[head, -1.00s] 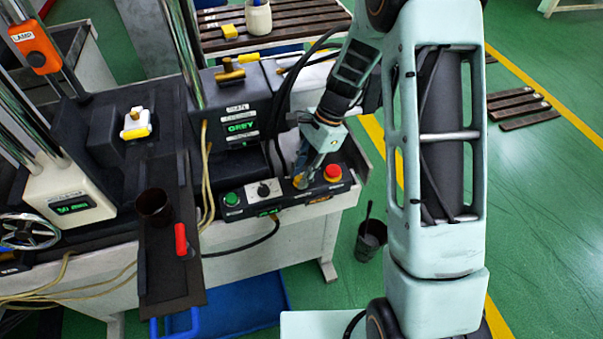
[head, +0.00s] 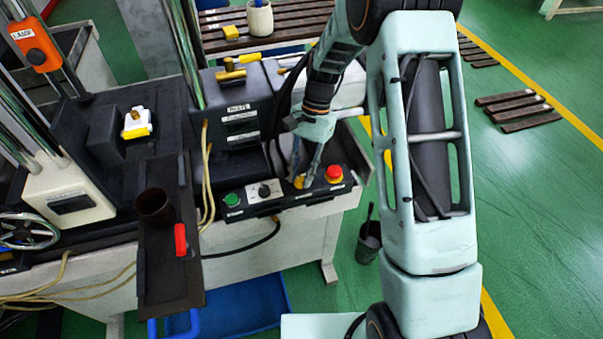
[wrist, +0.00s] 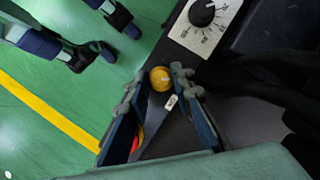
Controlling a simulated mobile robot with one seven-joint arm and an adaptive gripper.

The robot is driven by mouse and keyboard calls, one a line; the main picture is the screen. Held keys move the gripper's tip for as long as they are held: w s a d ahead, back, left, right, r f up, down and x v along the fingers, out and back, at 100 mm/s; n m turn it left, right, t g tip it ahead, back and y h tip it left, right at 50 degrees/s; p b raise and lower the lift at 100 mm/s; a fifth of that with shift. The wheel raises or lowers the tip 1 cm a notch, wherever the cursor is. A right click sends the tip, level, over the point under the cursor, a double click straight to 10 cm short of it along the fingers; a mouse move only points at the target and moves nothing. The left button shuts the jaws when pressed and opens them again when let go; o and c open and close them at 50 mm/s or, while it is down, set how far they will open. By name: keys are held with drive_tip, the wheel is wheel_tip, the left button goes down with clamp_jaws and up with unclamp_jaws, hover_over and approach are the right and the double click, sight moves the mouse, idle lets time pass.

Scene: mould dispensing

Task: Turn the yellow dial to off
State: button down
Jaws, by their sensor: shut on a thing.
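The yellow dial (head: 299,182) sits on the black control panel (head: 237,214), between the white-plated black knob and the red button. My gripper (head: 306,181) reaches down onto it from above and partly hides it in the head view. In the wrist view the round yellow dial (wrist: 161,79) lies between the fingertips of my gripper (wrist: 160,84), which is shut on it. A small white label (wrist: 171,102) lies beside the dial. I cannot read the dial's pointer. The displays on the grey box (head: 240,127) and the cream box (head: 70,204) are dark.
The red button (head: 334,173) on its yellow base is close to the right of my gripper. The black knob (head: 264,191) and green button (head: 232,199) are to the left. Black cables hang behind. A dark tray (head: 168,280) holds a brown cup (head: 154,207).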

idle(0.3)
drive_tip(key=c, duration=1.7)
unclamp_jaws()
drive_tip(key=v, duration=1.2)
drive_tip(key=shift+w+d, duration=0.1)
